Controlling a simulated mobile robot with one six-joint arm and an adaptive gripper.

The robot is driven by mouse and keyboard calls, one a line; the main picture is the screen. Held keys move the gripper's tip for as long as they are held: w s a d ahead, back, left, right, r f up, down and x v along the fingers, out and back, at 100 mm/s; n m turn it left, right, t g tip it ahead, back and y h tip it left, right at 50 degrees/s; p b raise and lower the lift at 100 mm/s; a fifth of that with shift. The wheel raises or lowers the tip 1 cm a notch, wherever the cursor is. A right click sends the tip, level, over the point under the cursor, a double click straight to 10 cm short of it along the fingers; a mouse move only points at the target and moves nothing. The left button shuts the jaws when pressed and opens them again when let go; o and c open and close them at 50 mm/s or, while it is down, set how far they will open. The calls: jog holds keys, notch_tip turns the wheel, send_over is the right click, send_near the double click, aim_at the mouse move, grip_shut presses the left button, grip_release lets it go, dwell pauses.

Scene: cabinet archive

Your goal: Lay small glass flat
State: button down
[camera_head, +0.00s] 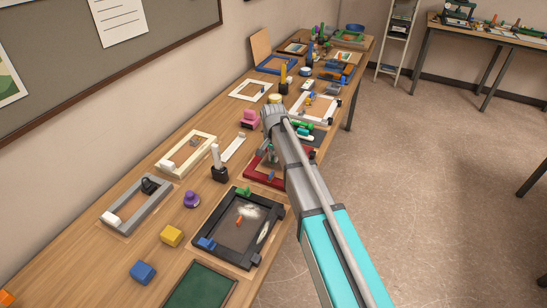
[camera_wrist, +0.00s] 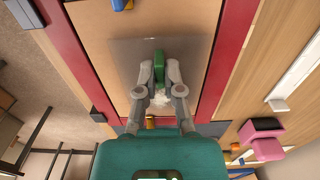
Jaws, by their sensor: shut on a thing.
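My gripper (camera_wrist: 159,72) is shut on an upright green piece (camera_wrist: 159,62), seen between its fingertips in the wrist view. Under it is a clear, faintly grey small glass (camera_wrist: 126,52), over the tan inside of a red frame (camera_wrist: 219,65). I cannot tell whether the glass touches the frame's bed or hangs just above it. In the head view the red frame (camera_head: 257,176) lies mid-table, partly behind my arm. My fingertips are mostly hidden there.
A pink block (camera_wrist: 262,138) and a white strip (camera_wrist: 296,72) lie beside the red frame. A black post base with a white rod (camera_head: 218,165) and a dark frame (camera_head: 205,228) stand nearer on the table. Many other frames and blocks crowd the far end.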

jog(key=shift+f+b, duration=0.5)
jog(key=c, duration=0.7)
grip_release()
jog(key=shift+c, duration=0.3)
jog(key=shift+r, duration=0.1)
jog(key=shift+r+p, duration=3.45)
jog(key=shift+p, duration=0.1)
